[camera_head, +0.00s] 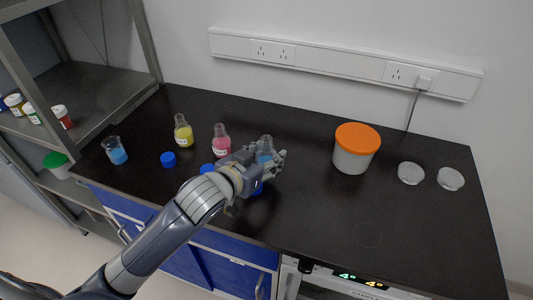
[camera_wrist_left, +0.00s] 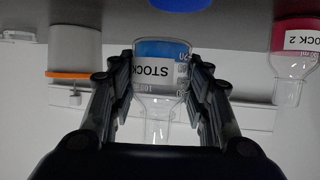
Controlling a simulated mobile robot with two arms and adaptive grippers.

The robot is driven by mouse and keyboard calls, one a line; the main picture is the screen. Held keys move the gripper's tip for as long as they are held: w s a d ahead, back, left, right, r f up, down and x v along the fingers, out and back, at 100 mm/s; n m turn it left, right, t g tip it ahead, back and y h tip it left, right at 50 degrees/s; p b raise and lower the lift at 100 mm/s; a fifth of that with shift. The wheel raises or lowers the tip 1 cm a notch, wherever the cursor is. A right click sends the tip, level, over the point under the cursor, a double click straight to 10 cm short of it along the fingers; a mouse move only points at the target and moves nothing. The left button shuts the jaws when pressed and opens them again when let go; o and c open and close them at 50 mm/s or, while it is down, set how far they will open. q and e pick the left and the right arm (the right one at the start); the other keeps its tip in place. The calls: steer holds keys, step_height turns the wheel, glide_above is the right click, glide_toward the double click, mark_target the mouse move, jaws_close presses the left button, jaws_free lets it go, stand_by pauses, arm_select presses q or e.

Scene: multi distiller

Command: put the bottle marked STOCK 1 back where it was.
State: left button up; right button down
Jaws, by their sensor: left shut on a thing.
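The bottle marked STOCK (camera_wrist_left: 160,72) holds blue liquid and sits between the two fingers of my left gripper (camera_wrist_left: 160,85) in the left wrist view. Its number is not readable there. In the head view the blue bottle (camera_head: 265,146) shows just behind my left gripper (camera_head: 270,160), which is shut on it and hides its lower part. I cannot tell if its base touches the bench. A pink bottle (camera_head: 221,143) stands to its left and reads STOCK 2 in the left wrist view (camera_wrist_left: 297,45). My right gripper is not in view.
A yellow bottle (camera_head: 183,132), a beaker of blue liquid (camera_head: 116,152) and a blue cap (camera_head: 168,159) stand left on the black bench (camera_head: 310,215). More blue caps lie near my gripper. An orange-lidded tub (camera_head: 353,155) and two clear dishes (camera_head: 411,173) are right. The front right is clear.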

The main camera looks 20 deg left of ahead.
arm_select(q)
steer(key=w, duration=0.2)
steer(key=w+a, duration=0.1)
steer(key=w, duration=0.1)
steer(key=shift+w+a+f, duration=0.15)
steer(key=shift+w+f, duration=0.05)
steer(key=shift+w, duration=0.05)
steer(key=shift+w+f, duration=0.2)
steer(key=shift+f, duration=1.55)
steer(key=shift+f, duration=0.15)
steer(key=o, duration=1.2)
steer(key=shift+s+a, duration=0.1)
steer(key=shift+s, duration=0.1)
steer(key=v, duration=1.2)
steer(key=shift+w, duration=0.1)
